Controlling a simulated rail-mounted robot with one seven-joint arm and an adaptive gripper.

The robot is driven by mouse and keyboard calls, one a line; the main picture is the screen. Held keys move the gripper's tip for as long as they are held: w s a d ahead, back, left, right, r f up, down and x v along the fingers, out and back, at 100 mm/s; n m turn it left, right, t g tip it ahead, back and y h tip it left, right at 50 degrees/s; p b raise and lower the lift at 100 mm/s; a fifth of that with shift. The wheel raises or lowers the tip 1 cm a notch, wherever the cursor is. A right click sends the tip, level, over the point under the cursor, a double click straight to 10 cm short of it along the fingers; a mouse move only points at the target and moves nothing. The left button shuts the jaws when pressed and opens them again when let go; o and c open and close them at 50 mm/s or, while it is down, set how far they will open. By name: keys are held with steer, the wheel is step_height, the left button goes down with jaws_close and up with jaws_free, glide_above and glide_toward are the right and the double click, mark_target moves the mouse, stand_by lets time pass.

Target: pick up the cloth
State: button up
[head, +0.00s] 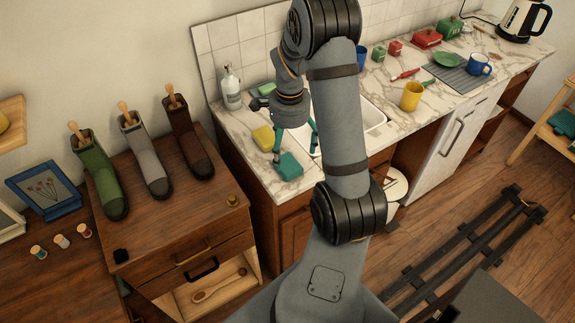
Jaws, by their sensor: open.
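A folded teal piece (289,164), which looks like the cloth, lies on the marble counter near its front left edge. My gripper (296,153) points down over the counter, with its teal fingers spread apart and nothing visible between them. The fingertips show just behind the teal piece in the head view. I cannot tell their height above the counter or whether they touch it. A small green piece (266,89) lies farther back; its kind is unclear.
A yellow sponge (263,137) lies left of my gripper. A soap bottle (231,88) stands behind it. The sink (374,117) is to the right, partly hidden by my arm. A yellow cup (411,97) stands beyond it. A wooden cabinet with boots (146,158) is at left.

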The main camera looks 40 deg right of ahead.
mark_target(288, 163)
steer(key=f, duration=0.1)
steer(key=f+p, duration=0.1)
steer(key=f, duration=0.2)
steer(key=shift+a+f, duration=0.1)
steer(key=shift+a, duration=0.25)
steer(key=shift+f, duration=0.6)
steer(key=c, duration=0.3)
steer(key=c, duration=1.1)
